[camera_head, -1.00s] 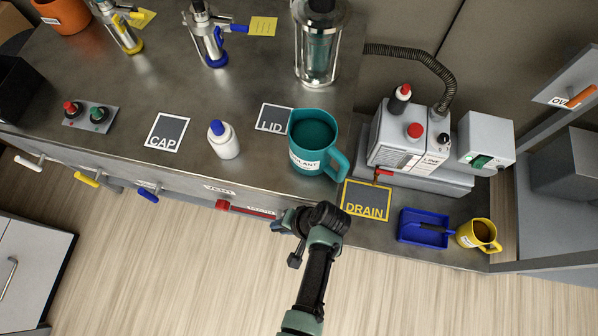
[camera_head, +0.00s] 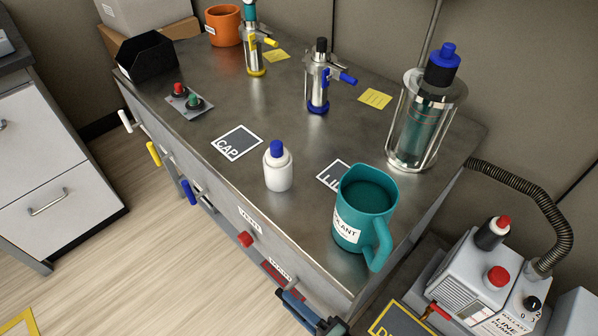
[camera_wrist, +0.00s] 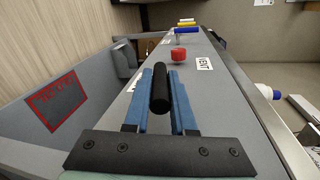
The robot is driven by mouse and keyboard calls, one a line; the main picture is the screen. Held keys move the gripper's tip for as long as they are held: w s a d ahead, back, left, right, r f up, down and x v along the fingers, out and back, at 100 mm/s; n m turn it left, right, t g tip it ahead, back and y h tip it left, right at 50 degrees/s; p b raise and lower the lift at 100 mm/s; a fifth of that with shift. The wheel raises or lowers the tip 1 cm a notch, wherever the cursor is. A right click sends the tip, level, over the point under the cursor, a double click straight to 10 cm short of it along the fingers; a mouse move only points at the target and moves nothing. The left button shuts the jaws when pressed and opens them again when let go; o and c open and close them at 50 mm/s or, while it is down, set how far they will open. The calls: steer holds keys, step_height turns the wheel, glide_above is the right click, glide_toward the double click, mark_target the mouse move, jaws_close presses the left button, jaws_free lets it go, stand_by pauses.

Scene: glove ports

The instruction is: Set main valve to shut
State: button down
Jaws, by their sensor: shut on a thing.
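My gripper (camera_wrist: 160,100) has blue fingers, shut on a black cylindrical handle (camera_wrist: 160,88) at the bench's front face. The handle points toward the wrist camera. I take it for the main valve's handle, but a label (camera_wrist: 133,80) beside it is mostly hidden by a finger. In the head view my gripper (camera_head: 298,308) is at the bottom edge, in front of the bench, and the handle cannot be made out there. A red-bordered dark panel (camera_wrist: 54,101) with unreadable red text lies left of the gripper in the wrist view.
A red knob (camera_wrist: 178,55) beside a VENT label (camera_wrist: 203,64) sits just beyond the gripper. Blue (camera_head: 188,192), yellow (camera_head: 153,153) and white (camera_head: 125,120) handles stick out farther along. A teal jug (camera_head: 362,225) and white bottle (camera_head: 278,170) stand above on the bench.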

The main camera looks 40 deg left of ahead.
steer(key=shift+f+y+b, duration=0.5)
steer(key=shift+y+b, duration=0.5)
steer(key=shift+b, duration=0.45)
steer(key=shift+r, duration=0.15)
steer(key=c, duration=0.8)
jaws_free()
steer(key=shift+o, duration=0.2)
